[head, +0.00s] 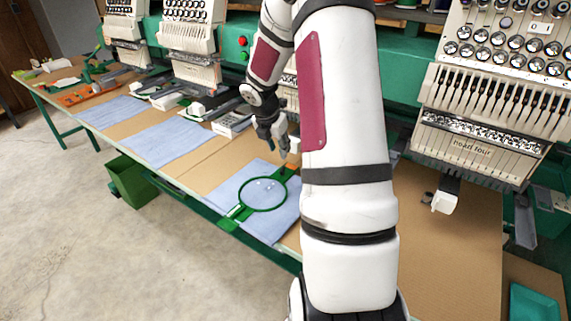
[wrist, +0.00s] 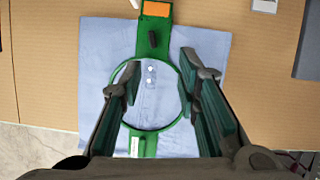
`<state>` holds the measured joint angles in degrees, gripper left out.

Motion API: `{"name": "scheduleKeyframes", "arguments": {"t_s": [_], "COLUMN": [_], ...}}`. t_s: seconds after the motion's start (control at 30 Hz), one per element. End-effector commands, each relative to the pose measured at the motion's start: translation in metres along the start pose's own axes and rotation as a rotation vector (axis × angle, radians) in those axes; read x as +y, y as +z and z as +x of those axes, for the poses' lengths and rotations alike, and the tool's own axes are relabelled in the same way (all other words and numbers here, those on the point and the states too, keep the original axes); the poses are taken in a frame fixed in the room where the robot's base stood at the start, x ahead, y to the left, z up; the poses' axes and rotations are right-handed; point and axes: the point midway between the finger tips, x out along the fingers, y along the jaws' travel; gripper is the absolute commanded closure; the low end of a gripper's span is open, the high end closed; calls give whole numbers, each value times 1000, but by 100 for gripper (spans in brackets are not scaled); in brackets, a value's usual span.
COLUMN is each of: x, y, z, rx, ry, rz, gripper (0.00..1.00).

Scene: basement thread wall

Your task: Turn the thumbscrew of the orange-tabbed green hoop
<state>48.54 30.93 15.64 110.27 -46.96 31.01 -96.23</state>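The green hoop (head: 243,207) lies on a blue cloth (head: 271,230) on the table, and the hoop also shows in the wrist view (wrist: 179,114). Its orange tab (wrist: 156,8) is at the top of the wrist view, on the hoop's far arm. A small dark upright piece, which looks like the thumbscrew (wrist: 152,40), stands on the green arm between tab and ring. My gripper (wrist: 160,64) is open and empty above the hoop, its fingers on either side of the ring in the picture. In the head view my gripper (head: 283,148) hangs above the tab end; my arm hides part of the scene.
Embroidery heads (head: 490,145) line the back of the table. More blue cloths (head: 168,141) lie to the left. A green bin (head: 137,180) stands below the front edge. A teal tray (head: 533,304) is at lower right. Bare tabletop (head: 440,270) is clear right of my arm.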

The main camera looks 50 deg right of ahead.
Motion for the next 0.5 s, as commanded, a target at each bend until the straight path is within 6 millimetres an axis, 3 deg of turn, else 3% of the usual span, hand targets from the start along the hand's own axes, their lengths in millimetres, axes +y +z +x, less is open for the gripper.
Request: {"name": "scheduleKeyframes", "arguments": {"t_s": [0.1,0.23,0.5], "x": [4,6,9], "y": [-3,-5,-6], "z": [-9,-6,36], "rx": [-5,-7,-5], "ry": [34,44,42], "rz": [-131,-175,-172], "gripper": [70,70,70]}}
